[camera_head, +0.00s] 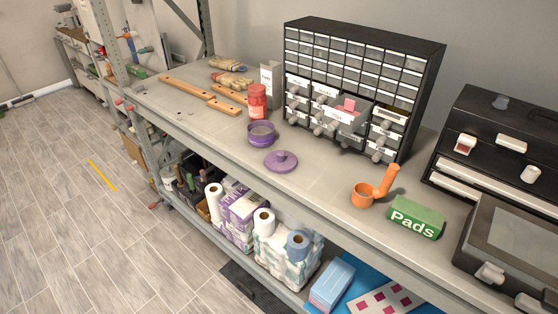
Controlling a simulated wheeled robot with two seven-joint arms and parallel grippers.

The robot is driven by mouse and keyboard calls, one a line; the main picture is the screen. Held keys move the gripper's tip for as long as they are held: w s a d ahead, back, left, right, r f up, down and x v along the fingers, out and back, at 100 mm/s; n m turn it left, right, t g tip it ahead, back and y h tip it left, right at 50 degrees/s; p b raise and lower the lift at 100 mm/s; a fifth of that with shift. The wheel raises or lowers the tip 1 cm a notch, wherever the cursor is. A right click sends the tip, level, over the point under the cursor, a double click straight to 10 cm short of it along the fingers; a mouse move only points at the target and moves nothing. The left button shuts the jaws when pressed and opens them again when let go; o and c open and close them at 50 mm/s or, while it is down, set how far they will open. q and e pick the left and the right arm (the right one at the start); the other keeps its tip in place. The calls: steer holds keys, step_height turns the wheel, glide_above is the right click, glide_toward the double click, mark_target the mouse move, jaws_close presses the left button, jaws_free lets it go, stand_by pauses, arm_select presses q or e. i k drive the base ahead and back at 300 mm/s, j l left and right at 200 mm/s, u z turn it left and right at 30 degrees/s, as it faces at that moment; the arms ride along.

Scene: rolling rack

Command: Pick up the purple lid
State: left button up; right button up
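The purple lid (281,162) is a flat round disc with a small knob on top. It lies on the grey tabletop of the rack (325,187), near its front edge, with the knob facing up. A purple round container (261,141) stands just behind and to the left of it, apart from the lid. Neither of my grippers shows in the head view.
A red jar (257,101) stands behind the container. A black drawer cabinet (345,75) with several open drawers rises behind the lid. An orange cup with a handle (364,194) and a green Pads box (415,217) lie to the right. The tabletop around the lid is clear.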

mark_target(277, 162)
steer(key=i+j, duration=0.2)
steer(key=j, duration=0.15)
steer(key=i+j+z, duration=0.15)
steer(key=j, duration=0.2)
steer(key=i+j, duration=0.2)
steer(key=j, duration=0.15)
steer(key=i+j+z, duration=0.1)
steer(key=j, duration=0.25)
steer(key=i, duration=0.05)
